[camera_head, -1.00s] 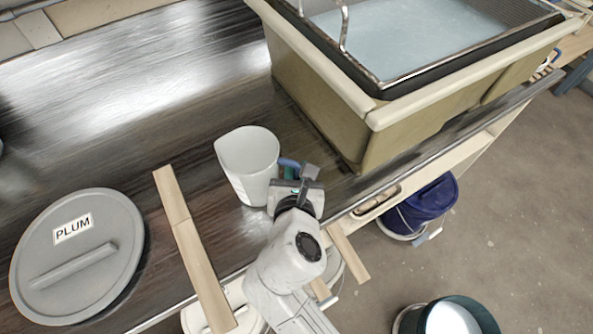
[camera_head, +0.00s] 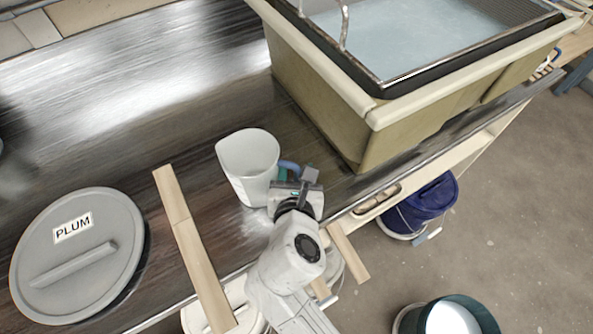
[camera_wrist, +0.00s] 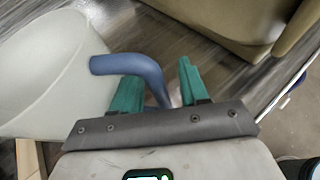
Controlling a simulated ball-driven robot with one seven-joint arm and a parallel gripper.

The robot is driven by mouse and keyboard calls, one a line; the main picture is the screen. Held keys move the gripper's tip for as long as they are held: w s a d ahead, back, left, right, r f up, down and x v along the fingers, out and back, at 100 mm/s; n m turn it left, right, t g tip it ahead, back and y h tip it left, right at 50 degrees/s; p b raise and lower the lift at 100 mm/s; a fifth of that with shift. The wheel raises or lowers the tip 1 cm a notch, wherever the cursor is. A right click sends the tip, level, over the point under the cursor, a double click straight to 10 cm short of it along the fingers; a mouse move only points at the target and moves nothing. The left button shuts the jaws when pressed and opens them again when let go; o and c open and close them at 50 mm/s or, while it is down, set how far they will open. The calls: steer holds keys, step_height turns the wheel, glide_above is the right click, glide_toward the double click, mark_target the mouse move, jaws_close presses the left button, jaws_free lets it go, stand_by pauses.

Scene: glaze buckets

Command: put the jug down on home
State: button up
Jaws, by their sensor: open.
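The jug (camera_head: 249,163) is a pale, whitish vessel standing upright on the dark, shiny worktop, just behind and left of my gripper. Its blue handle (camera_head: 289,166) points right, toward my gripper. In the wrist view the jug (camera_wrist: 45,75) fills the left side, and the blue handle (camera_wrist: 135,70) curves between my green fingers. My gripper (camera_wrist: 158,88) is open, with one finger on each side of the handle. I cannot tell whether a finger touches it. No mark named home can be made out; the worktop under the jug is partly hidden by my arm.
A large beige basin (camera_head: 350,105) with whitish liquid stands behind right of the jug. A wooden strip (camera_head: 190,245) lies left of the jug. A grey lid marked PLUM (camera_head: 75,275) is at the left. The worktop's metal front edge runs beneath my arm. Buckets (camera_head: 420,205) stand below it.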

steer(key=v, duration=1.2)
steer(key=shift+r, duration=0.15)
steer(key=s+d+f+m+g+h, duration=0.1)
steer(key=d+f+m+g+h, duration=0.1)
steer(key=d+f+m+g, duration=0.55)
steer(key=s+d+f+m+t+h, duration=0.1)
steer(key=d+f+m, duration=0.3)
steer(key=d+m, duration=0.8)
steer(key=s+d+f+m+g+y, duration=0.1)
steer(key=s+d+f+m+g, duration=0.2)
steer(key=s+m, duration=0.3)
steer(key=s+d+f+m+g+y, duration=0.1)
steer(key=s+d+f+m+g, duration=0.2)
steer(key=s+d+m, duration=0.3)
steer(key=s+m, duration=0.1)
steer(key=m, duration=0.4)
steer(key=shift+s+d, duration=0.2)
steer(key=shift+d, duration=0.05)
